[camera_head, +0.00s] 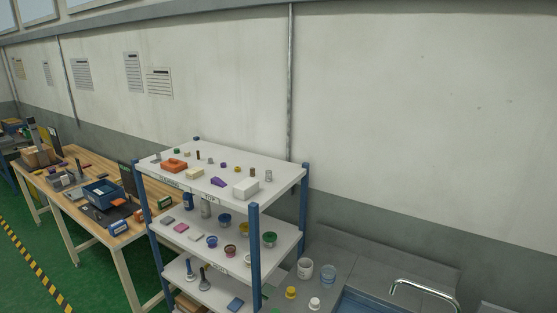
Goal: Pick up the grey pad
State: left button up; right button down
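A small flat grey pad (168,220) appears to lie at the left end of the middle shelf of the blue-posted shelf unit (283,243). A pink pad (181,228) lies just right of it, and a pale flat piece (196,237) lies beyond that. The grey pad is small in the picture, so its texture cannot be made out. Neither of my grippers shows in the head view.
The middle shelf also holds bottles and several small bowls (224,220). The top shelf carries an orange item (174,165) and a white block (246,188). A cluttered wooden workbench (128,238) stands left; a sink with a tap (424,290) is right.

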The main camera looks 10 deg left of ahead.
aim_at(167, 220)
jog(key=i+j+z, duration=0.25)
jog(key=j+z, duration=0.15)
jog(key=j, duration=1.2)
jog(key=j+z, duration=0.45)
jog(key=j, duration=1.15)
